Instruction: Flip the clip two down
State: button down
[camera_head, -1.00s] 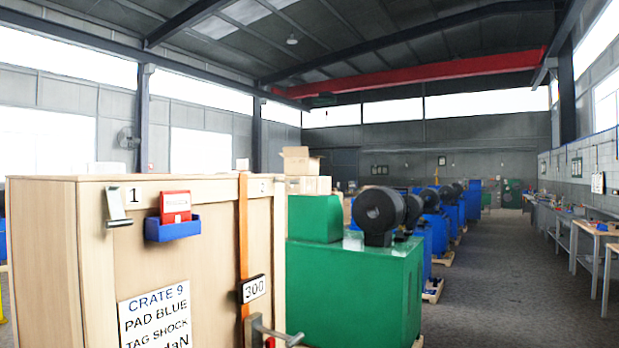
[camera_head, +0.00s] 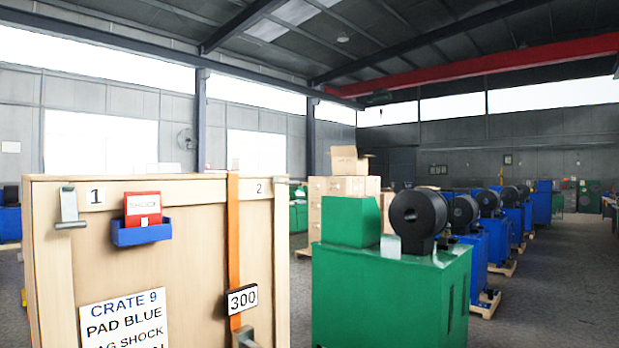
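A wooden crate (camera_head: 200,215) stands at the left, its front face towards me. A metal clip (camera_head: 69,208) sits at its upper left beside a label "1" (camera_head: 95,196); its lower end sticks out. A label "2" (camera_head: 259,188) is at the upper right. A small metal piece (camera_head: 296,183) shows at the crate's right edge near that label; I cannot tell if it is clip two or how it is turned. My gripper is not in view.
A green machine (camera_head: 390,290) stands close at right. Grey floor (camera_head: 555,300) is open further right.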

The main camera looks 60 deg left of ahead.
aim_at(293, 183)
jog(key=i, duration=2.2)
jog(key=u, duration=4.15)
jog(key=i, duration=0.1)
jog(key=z, duration=2.7)
jog(key=k, duration=0.15)
jog(key=u, duration=1.75)
